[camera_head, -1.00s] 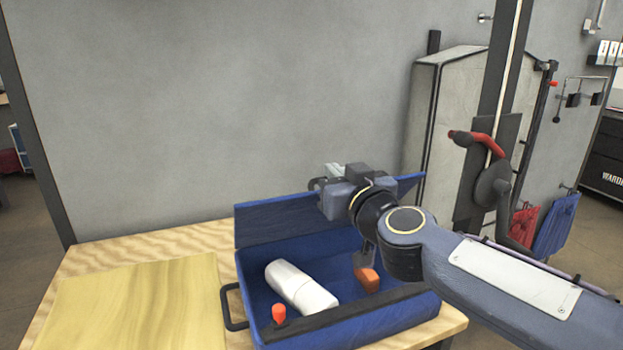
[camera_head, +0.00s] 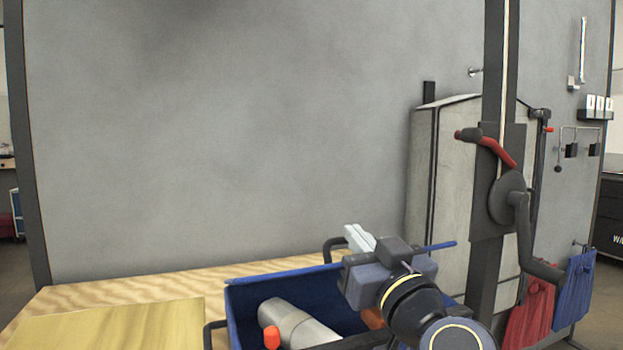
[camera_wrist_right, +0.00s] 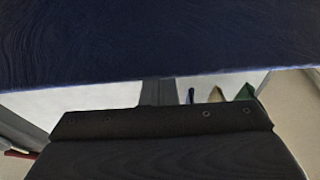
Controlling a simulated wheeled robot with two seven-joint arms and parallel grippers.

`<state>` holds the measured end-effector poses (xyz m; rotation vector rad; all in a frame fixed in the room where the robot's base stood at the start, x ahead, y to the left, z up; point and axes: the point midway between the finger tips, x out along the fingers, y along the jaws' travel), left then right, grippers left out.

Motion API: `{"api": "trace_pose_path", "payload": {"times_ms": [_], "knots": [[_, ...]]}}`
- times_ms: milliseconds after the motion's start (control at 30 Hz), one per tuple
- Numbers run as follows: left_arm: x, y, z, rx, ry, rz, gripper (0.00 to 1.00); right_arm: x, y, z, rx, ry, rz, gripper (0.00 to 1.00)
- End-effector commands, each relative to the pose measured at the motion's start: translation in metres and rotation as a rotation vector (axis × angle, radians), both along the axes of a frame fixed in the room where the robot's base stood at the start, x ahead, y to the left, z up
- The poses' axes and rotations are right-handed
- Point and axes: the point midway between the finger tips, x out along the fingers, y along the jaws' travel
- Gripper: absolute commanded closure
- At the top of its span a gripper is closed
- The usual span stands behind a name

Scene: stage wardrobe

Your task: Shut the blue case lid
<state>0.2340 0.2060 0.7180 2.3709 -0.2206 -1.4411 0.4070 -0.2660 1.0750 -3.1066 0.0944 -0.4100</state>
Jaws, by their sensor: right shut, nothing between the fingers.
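The blue case (camera_head: 237,325) stands open on the wooden table, cut off by the bottom of the head view. Its blue lid (camera_head: 285,272) is raised at the back and shows as a thin, slanted band; its exact angle is hard to tell. My right gripper (camera_head: 358,238) is shut and empty, with its pale fingertips up at the lid's top edge. I cannot tell whether they touch it. The gripper and wrist hide part of the lid and case. In the right wrist view a broad blue surface (camera_wrist_right: 160,40), probably the lid, fills the top. My left gripper is out of view.
Inside the case lie a white roll (camera_head: 295,325) and an orange-topped item (camera_head: 271,337); another orange item is mostly hidden by my wrist. A yellowish board (camera_head: 110,325) lies left on the table (camera_head: 150,283). A grey wall stands behind.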

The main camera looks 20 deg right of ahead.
Motion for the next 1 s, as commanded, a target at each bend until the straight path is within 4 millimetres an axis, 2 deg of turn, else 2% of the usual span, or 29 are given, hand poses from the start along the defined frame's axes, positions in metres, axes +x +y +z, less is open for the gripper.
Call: {"api": "trace_pose_path", "payload": {"times_ms": [33,267,667,1000], "knots": [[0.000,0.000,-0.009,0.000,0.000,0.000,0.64,-0.002,-0.001,-0.008,0.000,0.000,-0.003,1.00],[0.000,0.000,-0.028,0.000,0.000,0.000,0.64,-0.010,0.001,-0.021,0.000,-0.008,0.002,1.00],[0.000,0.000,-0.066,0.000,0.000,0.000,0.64,-0.023,0.001,-0.049,-0.007,-0.143,0.001,1.00],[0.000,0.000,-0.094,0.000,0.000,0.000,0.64,-0.030,0.001,-0.067,-0.008,-0.139,-0.002,1.00]]}}
